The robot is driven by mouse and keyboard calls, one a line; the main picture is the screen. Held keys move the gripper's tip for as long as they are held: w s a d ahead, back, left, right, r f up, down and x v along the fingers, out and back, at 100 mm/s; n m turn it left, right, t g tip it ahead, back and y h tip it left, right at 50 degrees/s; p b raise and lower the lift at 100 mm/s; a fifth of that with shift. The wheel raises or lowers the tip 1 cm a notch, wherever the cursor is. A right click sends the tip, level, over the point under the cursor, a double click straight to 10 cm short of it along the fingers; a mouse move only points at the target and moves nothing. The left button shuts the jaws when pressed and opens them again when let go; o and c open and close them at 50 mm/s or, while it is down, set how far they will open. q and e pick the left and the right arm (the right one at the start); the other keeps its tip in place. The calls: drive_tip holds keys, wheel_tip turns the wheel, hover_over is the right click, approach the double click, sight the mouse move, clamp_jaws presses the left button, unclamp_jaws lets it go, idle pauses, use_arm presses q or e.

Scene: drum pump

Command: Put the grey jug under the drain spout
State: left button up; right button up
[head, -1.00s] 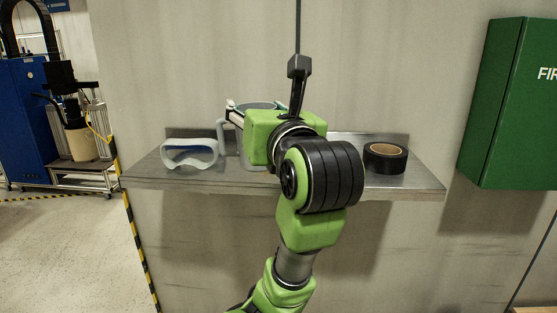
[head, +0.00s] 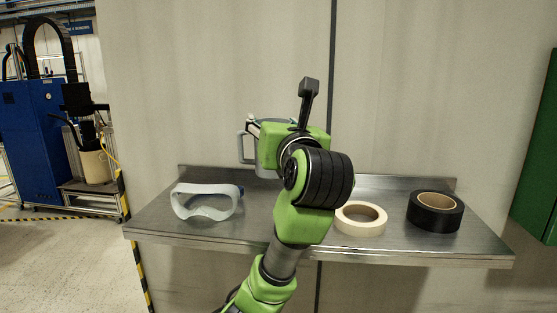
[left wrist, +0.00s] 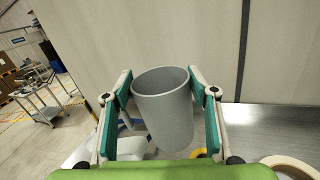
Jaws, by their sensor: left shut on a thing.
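The grey jug (head: 264,172) is mostly hidden behind my left gripper (head: 256,126) in the head view. Its handle shows at the left, against the wall. In the left wrist view the jug (left wrist: 165,110) sits upright between the two teal-padded fingers of my left gripper (left wrist: 164,92), which is shut on it. The jug is held above the metal shelf (head: 160,228). Its open rim faces up and it looks empty as far as I can see inside. My right gripper is not in view. I cannot make out a drain spout in these frames.
White goggles (head: 207,202) lie on the shelf at left. A cream tape roll (head: 360,222) and a black tape roll (head: 436,214) lie at right. A blue cabinet (head: 38,130) and a cart with a cream container (head: 95,167) stand far left. A green box (head: 541,165) is at right.

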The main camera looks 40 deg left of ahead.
use_arm(q)
drive_tip(key=w+a+f, duration=0.2)
drive_tip(key=f, duration=0.1)
drive_tip(key=shift+w+a+f, duration=0.2)
drive_tip(key=shift+w+a, duration=0.05)
drive_tip(key=shift+w, duration=0.1)
wheel_tip(320, 180, down, 7)
drive_tip(key=w+a, duration=0.1)
drive_tip(key=w, duration=0.1)
drive_tip(key=shift+a+r+p, duration=0.2)
drive_tip(key=shift+p, duration=0.15)
drive_tip(key=o, duration=1.6)
drive_tip(key=shift+o, duration=0.2)
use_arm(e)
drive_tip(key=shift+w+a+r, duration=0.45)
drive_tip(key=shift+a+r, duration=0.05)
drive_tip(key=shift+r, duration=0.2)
use_arm(q)
drive_tip(key=shift+r, duration=0.15)
